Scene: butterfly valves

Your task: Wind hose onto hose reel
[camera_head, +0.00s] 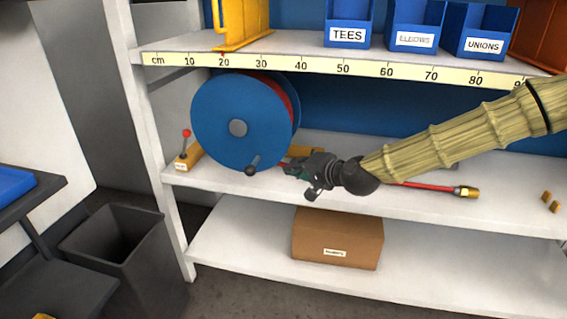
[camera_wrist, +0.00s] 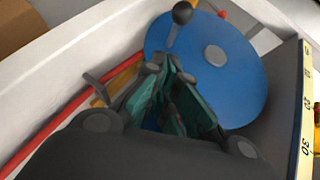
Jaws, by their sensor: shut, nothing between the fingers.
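The hose reel (camera_head: 222,110) has a blue disc face and stands on the middle shelf at the left. It also shows in the wrist view (camera_wrist: 235,85). Its dark crank handle (camera_head: 252,166) sticks out low on the disc; its round knob (camera_wrist: 182,12) is at the top in the wrist view. Red hose (camera_head: 425,186) lies along the shelf to the right and ends in a brass fitting (camera_head: 467,192). Some red hose shows on the reel behind the disc. My gripper (camera_head: 292,170) is shut and empty, just right of the crank handle and apart from it.
A small lever with a red knob (camera_head: 186,134) stands left of the reel. The upper shelf (camera_head: 300,42) with a centimetre scale and blue bins (camera_head: 347,22) is overhead. A cardboard box (camera_head: 337,240) sits below. A dark bin (camera_head: 130,255) stands at the lower left.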

